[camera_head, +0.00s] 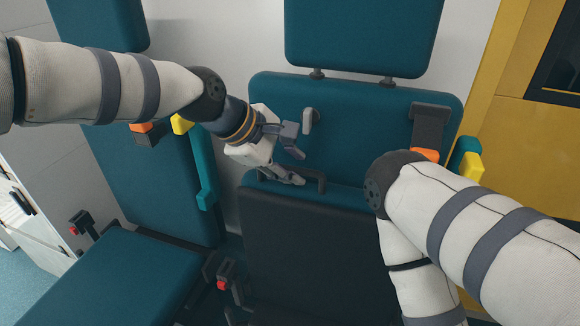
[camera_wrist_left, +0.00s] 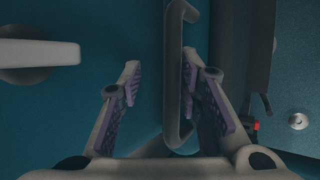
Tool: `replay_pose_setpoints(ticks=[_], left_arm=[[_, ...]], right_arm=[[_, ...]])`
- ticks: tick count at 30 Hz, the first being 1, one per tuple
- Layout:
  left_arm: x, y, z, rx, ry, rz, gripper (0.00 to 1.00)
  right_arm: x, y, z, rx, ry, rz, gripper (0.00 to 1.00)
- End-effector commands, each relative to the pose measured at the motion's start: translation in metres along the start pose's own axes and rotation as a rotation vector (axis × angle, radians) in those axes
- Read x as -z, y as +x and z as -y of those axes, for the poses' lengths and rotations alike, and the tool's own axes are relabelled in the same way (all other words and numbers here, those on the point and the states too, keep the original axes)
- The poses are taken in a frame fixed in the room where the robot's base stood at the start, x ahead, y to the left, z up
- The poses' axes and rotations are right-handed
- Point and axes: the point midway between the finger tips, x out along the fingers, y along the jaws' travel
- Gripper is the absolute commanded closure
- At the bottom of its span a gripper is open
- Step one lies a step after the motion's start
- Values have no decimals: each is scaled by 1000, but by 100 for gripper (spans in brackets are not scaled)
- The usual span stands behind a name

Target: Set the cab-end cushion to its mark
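A teal seat stands in the middle of the head view, with a backrest (camera_head: 365,125) and a dark panel (camera_head: 310,255) below it. I cannot tell which cushion is the cab-end one, and no mark can be made out. A dark bar handle (camera_head: 322,181) runs along the panel's top edge; it also shows in the left wrist view (camera_wrist_left: 173,60). My left gripper (camera_head: 296,163) is open at this handle. In the wrist view the bar lies between its fingers, nearer the right finger; contact cannot be told. My right arm comes in from the right; its gripper is out of frame.
A pale lever (camera_head: 309,121) sits on the backrest just above my left gripper. A second teal seat (camera_head: 130,275) stands at left. Orange and yellow belt parts (camera_head: 471,165) hang beside the backrest. A yellow cabinet (camera_head: 520,130) stands at right.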

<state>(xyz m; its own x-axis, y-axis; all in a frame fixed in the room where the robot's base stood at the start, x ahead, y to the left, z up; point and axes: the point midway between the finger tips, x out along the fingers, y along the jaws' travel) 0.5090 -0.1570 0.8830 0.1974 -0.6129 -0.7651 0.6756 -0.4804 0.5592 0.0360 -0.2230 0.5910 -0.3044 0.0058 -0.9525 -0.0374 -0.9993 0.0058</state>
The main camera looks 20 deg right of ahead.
Motion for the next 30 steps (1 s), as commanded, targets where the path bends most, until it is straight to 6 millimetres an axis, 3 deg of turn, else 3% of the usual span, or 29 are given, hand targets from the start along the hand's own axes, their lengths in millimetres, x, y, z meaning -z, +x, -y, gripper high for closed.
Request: replay_pose_setpoints(ticks=[13,24,30], left_arm=[[1,0,6,13,1,1,69],[0,-91,3,9,2,1,69],[0,-115,4,12,2,2,69]], right_arm=[[0,1,0,0,0,3,70],[0,0,0,0,0,1,70],[0,0,0,0,0,1,70]])
